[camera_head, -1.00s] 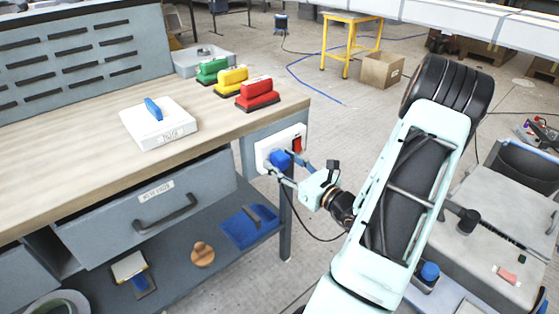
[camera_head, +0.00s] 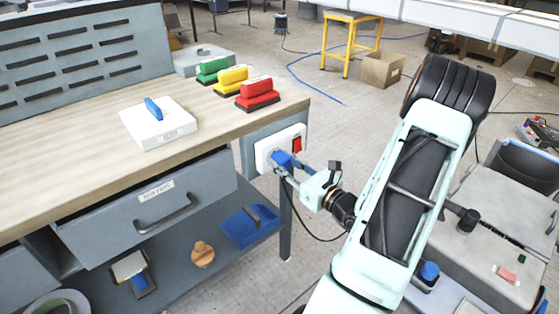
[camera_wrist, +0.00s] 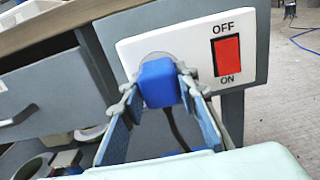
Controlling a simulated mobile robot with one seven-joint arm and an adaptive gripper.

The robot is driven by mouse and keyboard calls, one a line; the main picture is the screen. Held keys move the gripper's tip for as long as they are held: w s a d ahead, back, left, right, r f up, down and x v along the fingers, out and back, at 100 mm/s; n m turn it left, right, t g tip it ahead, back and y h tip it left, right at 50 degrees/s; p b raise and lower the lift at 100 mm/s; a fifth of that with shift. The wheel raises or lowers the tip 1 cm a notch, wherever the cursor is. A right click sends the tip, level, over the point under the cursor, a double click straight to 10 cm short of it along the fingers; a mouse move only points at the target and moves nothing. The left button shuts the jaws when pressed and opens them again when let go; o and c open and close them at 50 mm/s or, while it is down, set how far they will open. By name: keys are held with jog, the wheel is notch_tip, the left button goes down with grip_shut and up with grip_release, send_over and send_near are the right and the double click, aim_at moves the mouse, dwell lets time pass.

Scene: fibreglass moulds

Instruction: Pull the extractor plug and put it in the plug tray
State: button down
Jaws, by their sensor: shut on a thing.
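The blue extractor plug (camera_head: 281,160) is at the white socket plate (camera_head: 262,152) on the end of the bench. It also shows in the wrist view (camera_wrist: 158,84), in front of the round grey socket recess. I cannot tell whether its pins are still in the socket. My gripper (camera_head: 287,164) is shut on the plug, with one finger on each side in the wrist view (camera_wrist: 157,88). A dark cable hangs below the plug. A shallow blue tray (camera_head: 238,232) lies on the lower shelf; I cannot tell if it is the plug tray.
A red switch (camera_wrist: 228,62) marked OFF and ON sits right of the plug. The closed drawer (camera_head: 150,205) is left of the socket.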

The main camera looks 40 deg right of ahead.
aim_at(287, 166)
jog(key=shift+s+d+p, duration=0.2)
jog(key=shift+s+p, duration=0.1)
jog(key=shift+s, duration=2.45)
